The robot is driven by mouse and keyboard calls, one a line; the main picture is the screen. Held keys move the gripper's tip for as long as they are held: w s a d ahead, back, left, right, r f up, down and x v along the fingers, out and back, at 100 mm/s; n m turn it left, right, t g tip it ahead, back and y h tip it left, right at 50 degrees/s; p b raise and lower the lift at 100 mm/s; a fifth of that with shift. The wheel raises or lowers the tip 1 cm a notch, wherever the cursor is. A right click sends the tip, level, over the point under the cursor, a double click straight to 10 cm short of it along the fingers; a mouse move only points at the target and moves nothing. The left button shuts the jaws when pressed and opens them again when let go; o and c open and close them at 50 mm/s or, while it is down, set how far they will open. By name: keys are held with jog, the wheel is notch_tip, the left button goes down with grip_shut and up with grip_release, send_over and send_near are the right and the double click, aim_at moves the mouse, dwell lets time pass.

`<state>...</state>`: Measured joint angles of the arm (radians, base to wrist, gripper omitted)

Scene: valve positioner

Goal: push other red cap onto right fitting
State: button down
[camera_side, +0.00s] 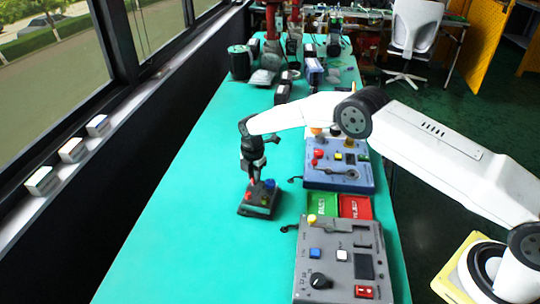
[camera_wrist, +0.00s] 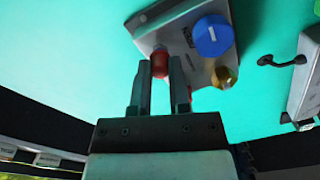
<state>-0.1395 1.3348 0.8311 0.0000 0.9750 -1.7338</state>
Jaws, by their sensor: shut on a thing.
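The valve positioner (camera_side: 258,205) is a small dark grey box on the green table in the side view. In the wrist view its body (camera_wrist: 200,70) looks light grey, with a blue round knob (camera_wrist: 213,36) and a brass-coloured fitting (camera_wrist: 225,77). My gripper (camera_wrist: 161,68) is shut on a red cap (camera_wrist: 160,58), held between the fingertips at the positioner's edge. Whether the cap is seated on a fitting is hidden. A second bit of red (camera_wrist: 189,92) shows beside the right finger, mostly covered. In the side view my gripper (camera_side: 254,178) points down over the positioner.
A blue control box (camera_side: 338,176) and a grey control box (camera_side: 335,262) stand to the right. A green tray (camera_side: 322,204) and a red tray (camera_side: 355,207) lie between them. The table left of the positioner is clear. Several items crowd the far end.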

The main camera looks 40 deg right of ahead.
jog(key=shift+f, duration=0.25)
jog(key=c, duration=0.5)
grip_release()
jog(key=shift+r, duration=3.9)
